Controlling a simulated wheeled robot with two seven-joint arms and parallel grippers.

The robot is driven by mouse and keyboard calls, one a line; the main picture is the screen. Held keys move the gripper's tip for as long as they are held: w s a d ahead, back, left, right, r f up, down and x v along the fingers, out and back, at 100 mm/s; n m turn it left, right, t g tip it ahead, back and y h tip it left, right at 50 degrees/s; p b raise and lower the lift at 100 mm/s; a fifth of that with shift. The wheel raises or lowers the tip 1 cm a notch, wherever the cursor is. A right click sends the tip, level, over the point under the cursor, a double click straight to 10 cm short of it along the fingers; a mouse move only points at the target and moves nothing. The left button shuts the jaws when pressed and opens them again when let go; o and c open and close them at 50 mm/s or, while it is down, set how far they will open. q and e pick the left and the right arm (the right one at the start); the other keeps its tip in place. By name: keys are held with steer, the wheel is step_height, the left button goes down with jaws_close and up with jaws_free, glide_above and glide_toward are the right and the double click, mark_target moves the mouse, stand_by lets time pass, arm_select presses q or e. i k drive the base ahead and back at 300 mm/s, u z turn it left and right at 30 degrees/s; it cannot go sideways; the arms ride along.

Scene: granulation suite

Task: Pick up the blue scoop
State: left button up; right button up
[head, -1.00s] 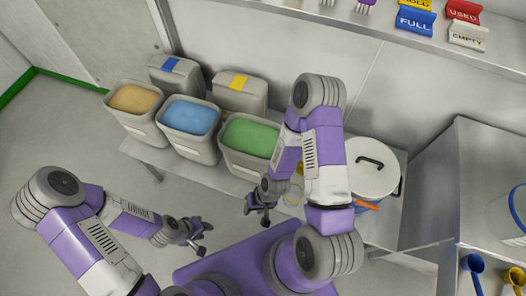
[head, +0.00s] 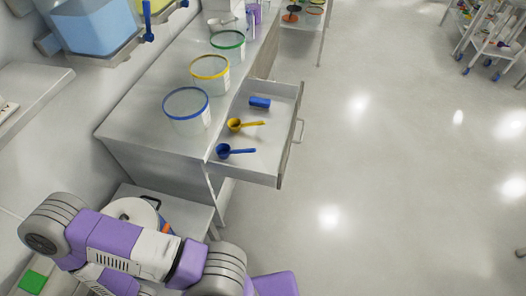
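A blue scoop (head: 224,151) with a round bowl and a straight handle lies in the open drawer (head: 258,170), near its front left corner. A yellow scoop (head: 236,125) lies behind it. A second blue object (head: 259,102), perhaps another scoop, lies at the back of the drawer. One purple and white arm of mine crosses the lower left, well short of the drawer. Neither gripper shows in the head view.
Tubs with blue (head: 187,104), yellow (head: 210,68) and green (head: 228,40) rims stand on the steel counter (head: 150,125) beside the drawer. A lidded pot (head: 140,212) stands on a lower bench.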

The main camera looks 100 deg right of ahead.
mark_target(224, 150)
steer(key=z, duration=3.75)
steer(key=k, duration=0.9)
steer(key=z, duration=2.5)
steer(key=i, duration=0.2)
steer(key=u, duration=1.35)
steer(key=i, duration=2)
steer(key=u, duration=1.15)
